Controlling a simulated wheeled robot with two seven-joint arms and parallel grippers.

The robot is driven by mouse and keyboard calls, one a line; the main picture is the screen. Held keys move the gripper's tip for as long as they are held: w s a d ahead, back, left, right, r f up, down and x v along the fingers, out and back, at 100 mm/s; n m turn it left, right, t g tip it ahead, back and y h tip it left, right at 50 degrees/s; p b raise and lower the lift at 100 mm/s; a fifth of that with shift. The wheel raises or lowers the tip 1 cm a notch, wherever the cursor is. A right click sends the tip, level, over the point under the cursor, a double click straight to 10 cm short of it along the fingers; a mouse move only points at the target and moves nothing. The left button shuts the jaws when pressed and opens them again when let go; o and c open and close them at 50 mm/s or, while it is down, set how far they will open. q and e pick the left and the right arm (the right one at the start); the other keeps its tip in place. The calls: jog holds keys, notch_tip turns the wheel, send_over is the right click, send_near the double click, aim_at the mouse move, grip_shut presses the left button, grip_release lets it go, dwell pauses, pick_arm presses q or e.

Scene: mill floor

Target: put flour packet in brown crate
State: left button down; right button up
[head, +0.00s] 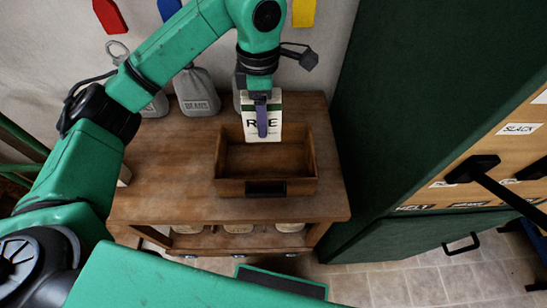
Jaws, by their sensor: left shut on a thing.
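The flour packet (274,118) is white and green with the letters "R" and "E" showing around a gripper finger. It hangs over the back part of the brown crate (266,187), an open wooden box with a dark label plate on its front. My left gripper (262,120) is shut on the packet, coming down from above. One finger covers the middle of the packet's front. I cannot tell how far the packet's lower edge is above the crate floor. The visible crate floor is empty. My right gripper is out of the picture.
The crate stands on a wooden table (170,185). Grey sacks, one marked "BEANS" (197,92), stand along the back. A dark green cabinet (400,90) rises close on the right. The table top left of the crate is clear.

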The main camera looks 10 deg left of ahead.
pick_arm(q)
notch_tip(320, 180, down, 6)
jog(key=shift+r, duration=0.1)
notch_tip(320, 180, down, 8)
jog(key=shift+d+p, duration=0.1)
jog(key=shift+p, duration=0.45)
jog(key=shift+f, duration=0.5)
jog(key=shift+c, duration=0.4)
grip_release()
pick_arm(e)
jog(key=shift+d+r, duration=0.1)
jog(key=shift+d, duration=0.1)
